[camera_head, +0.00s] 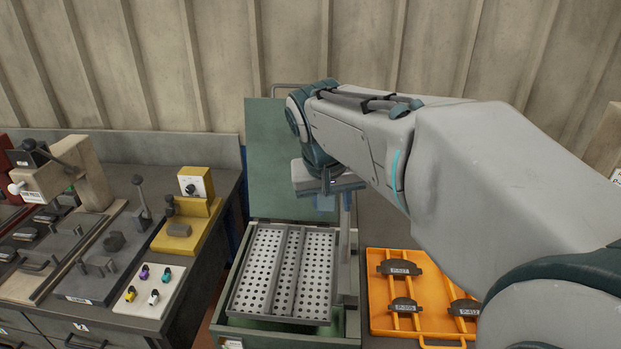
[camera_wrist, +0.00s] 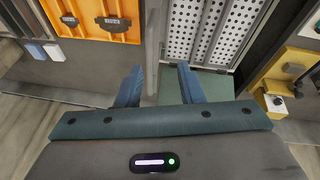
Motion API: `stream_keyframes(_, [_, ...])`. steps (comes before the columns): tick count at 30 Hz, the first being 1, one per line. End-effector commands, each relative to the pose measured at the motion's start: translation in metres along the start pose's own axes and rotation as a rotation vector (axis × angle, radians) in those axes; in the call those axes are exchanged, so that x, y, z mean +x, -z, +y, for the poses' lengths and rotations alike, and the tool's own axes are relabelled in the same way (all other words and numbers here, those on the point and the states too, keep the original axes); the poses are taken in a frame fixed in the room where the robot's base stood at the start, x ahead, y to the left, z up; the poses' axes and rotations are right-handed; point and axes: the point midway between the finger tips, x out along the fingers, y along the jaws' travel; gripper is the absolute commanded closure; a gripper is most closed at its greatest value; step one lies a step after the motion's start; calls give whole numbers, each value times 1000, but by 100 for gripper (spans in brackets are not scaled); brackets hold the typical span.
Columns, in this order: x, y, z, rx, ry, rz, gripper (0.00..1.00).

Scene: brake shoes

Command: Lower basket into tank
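The basket (camera_head: 262,268) is a perforated metal tray with two raised lengthwise strips. It sits at the mouth of the green tank (camera_head: 250,331), whose lid (camera_head: 265,150) stands open behind. How deep it sits is unclear. It also shows at the top of the wrist view (camera_wrist: 205,30). A grey upright post (camera_head: 346,245) stands at the basket's right side. My gripper (camera_wrist: 160,80) is above the rear right of the tank. Its two blue fingers are apart, with the post (camera_wrist: 154,45) seen between their directions; I see no contact. The arm hides part of the fingers in the head view.
An orange tray (camera_head: 376,320) with labelled brake shoes lies right of the tank. A dark workbench with a yellow fixture (camera_head: 190,232), levers and a white plate (camera_head: 150,290) of coloured pieces stands left. A ribbed wall is behind.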

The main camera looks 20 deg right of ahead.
Motion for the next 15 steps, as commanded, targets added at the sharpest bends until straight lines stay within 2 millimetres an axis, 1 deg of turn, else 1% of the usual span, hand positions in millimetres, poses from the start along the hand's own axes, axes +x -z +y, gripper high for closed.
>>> stream_keyframes(1, [-7,16,2,25,-21,15,66])
stream_keyframes(3, [-15,32,6,60,-48,33,66])
stream_keyframes(6, [-23,46,10,94,-72,52,66])
stream_keyframes(8, [-25,50,11,105,-81,57,66])
stream_keyframes(11, [-20,53,12,112,-85,60,66])
stream_keyframes(14, [-7,53,13,111,-86,57,66])
stream_keyframes(15, [0,53,14,110,-86,56,66])
